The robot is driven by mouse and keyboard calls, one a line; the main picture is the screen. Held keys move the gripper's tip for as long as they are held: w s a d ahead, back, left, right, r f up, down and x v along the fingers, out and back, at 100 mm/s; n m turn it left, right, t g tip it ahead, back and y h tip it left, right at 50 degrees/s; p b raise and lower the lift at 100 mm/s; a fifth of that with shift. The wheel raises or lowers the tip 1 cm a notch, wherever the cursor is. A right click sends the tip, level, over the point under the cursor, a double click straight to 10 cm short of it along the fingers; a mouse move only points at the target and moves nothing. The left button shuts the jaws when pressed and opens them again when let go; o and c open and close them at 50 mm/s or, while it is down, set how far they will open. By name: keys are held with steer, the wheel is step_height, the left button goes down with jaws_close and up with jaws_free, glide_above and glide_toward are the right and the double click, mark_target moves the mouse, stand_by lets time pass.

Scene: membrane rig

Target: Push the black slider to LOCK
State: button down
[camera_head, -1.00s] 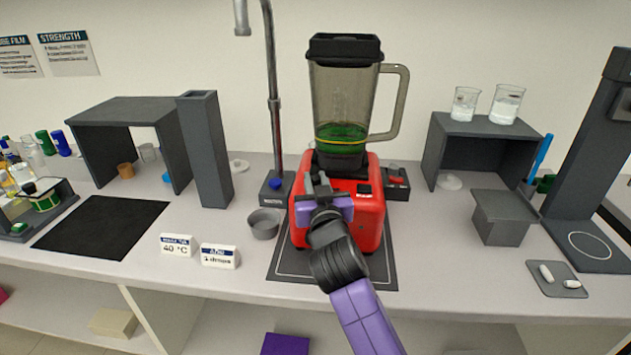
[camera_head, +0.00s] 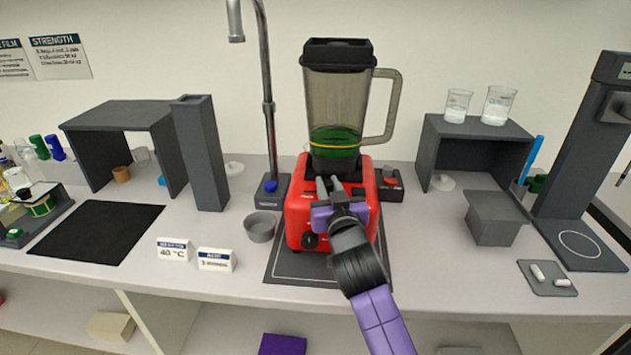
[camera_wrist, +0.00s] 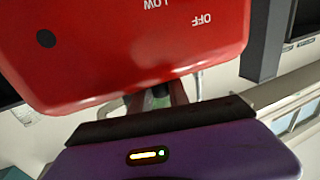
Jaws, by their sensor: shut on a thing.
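The red blender base (camera_head: 298,215) stands on a dark mat with the clear jar (camera_head: 338,95) on top. The jar has a black lid and green liquid low inside. My gripper (camera_head: 329,182) is at the upper front of the base, just below the jar. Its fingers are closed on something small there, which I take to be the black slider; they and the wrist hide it. In the wrist view my fingers (camera_wrist: 155,97) reach the edge of the red housing (camera_wrist: 130,50), which bears the words LOW and OFF. A LOCK mark cannot be read.
A black knob (camera_head: 310,240) is on the base's front. A small box with a red button (camera_head: 389,183) is close on the right. Two white signs (camera_head: 174,249) stand at front left.

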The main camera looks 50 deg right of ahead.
steer(key=shift+s+d, duration=0.15)
steer(key=shift+d, duration=0.05)
steer(key=c, duration=1.3)
jaws_free()
steer(key=shift+o, duration=0.2)
steer(key=shift+s+a, duration=0.1)
steer(key=shift+a, duration=0.05)
steer(key=b+v, duration=0.1)
steer(key=v, duration=0.6)
steer(key=shift+s+a+b, duration=0.15)
steer(key=shift+s+b, duration=0.1)
steer(key=shift+b, duration=0.15)
